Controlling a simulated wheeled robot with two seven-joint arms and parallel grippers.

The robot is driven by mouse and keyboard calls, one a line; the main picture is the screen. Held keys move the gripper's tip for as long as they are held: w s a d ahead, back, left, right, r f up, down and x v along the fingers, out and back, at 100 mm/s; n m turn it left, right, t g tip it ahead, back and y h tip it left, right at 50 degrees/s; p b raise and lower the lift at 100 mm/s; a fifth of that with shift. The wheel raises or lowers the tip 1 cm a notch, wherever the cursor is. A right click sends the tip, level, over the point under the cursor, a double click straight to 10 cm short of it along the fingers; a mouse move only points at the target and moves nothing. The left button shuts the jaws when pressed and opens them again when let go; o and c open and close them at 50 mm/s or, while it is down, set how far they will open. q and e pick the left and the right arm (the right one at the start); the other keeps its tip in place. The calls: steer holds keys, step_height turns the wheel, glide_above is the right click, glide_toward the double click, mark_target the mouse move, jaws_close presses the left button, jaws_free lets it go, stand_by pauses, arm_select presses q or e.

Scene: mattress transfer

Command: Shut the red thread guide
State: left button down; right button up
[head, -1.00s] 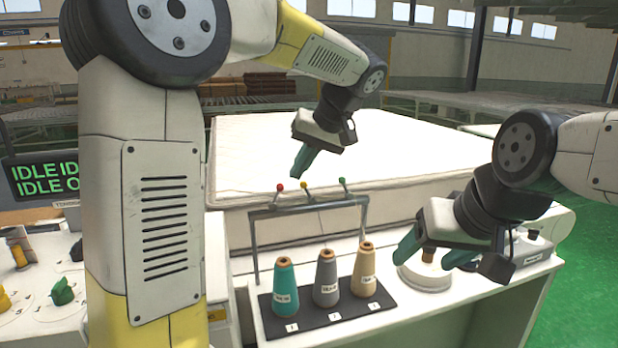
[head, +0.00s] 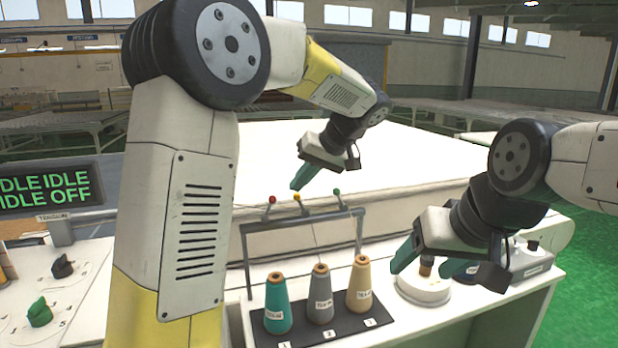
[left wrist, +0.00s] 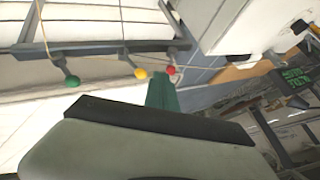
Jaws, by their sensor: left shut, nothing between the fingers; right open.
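The red thread guide is a small lever with a red ball (head: 272,199) at the left of the grey rail (head: 300,217) over the thread cones. Its ball also shows in the left wrist view (left wrist: 171,70). A yellow-ball guide (head: 297,197) and a green-ball guide (head: 337,192) stand to its right in the head view. My left gripper (head: 299,180) is shut and empty, its green fingers just above the yellow and red balls. In the left wrist view the fingertips (left wrist: 162,80) appear close to the red ball; contact cannot be told. My right gripper (head: 430,262) is open and empty.
Teal (head: 277,305), grey (head: 320,297) and tan (head: 359,287) cones stand on a black base under the rail. A white mattress (head: 400,150) lies behind. A round white device (head: 424,287) sits below my right gripper. A green-lit display (head: 45,187) is at left.

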mark_target(274, 197)
arm_select(q)
steer(key=x, duration=0.5)
steer(key=shift+w+a+f, duration=0.1)
steer(key=shift+a+f, duration=0.15)
steer(key=shift+f, duration=0.1)
steer(key=shift+a+r, duration=0.15)
steer(key=shift+r, duration=0.05)
steer(key=shift+a+r+h, duration=0.1)
steer(key=shift+a+h, duration=0.05)
steer(key=shift+h, duration=0.35)
steer(key=shift+s+a+r+n+t+h, duration=0.25)
steer(key=shift+a+r+n+h, duration=0.05)
steer(key=shift+a+h, duration=0.2)
steer(key=shift+s+a+r+n+t+h, duration=0.3)
steer(key=shift+a+h, duration=0.1)
steer(key=shift+h, duration=0.1)
steer(key=shift+s+a+r+n+t+h, duration=0.15)
steer(key=shift+s+a+t+h, duration=0.25)
steer(key=shift+a+h, duration=0.55)
steer(key=shift+s+a+n+t+h, duration=0.25)
steer(key=shift+s+a+h, duration=0.2)
steer(key=shift+a+h, duration=0.55)
steer(key=shift+s+a+y, duration=0.1)
steer(key=shift+a+y, duration=0.15)
steer(key=shift+a, duration=0.1)
